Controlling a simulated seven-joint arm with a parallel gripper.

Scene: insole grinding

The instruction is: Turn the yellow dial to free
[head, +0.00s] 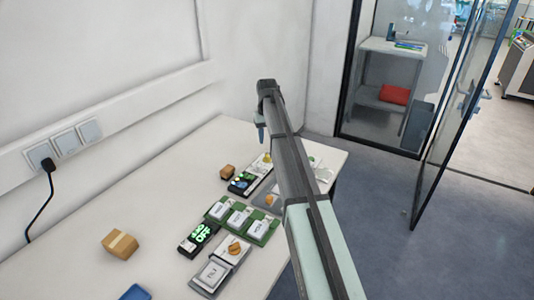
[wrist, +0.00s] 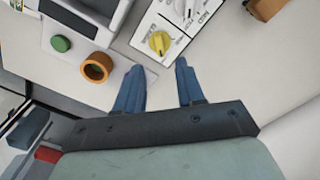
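The yellow dial (wrist: 159,42) sits on a white panel (wrist: 177,24) with dark printed markings at the top middle of the wrist view. The markings are too small to read, so I cannot tell its setting. My gripper (wrist: 159,65) has its two blue fingers apart with nothing between them. In the wrist view the dial is just beyond the fingertips, roughly in line with the gap, and appears untouched. In the head view my gripper (head: 261,133) is over the far part of the table, and my arm hides part of the devices there.
A green button (wrist: 60,43) and an orange-brown ring (wrist: 97,67) lie left of the dial. A brown box (wrist: 268,8) is to the right. On the table (head: 165,205) stand a lit black switch (head: 199,238), green button units (head: 237,217) and a cardboard box (head: 120,244).

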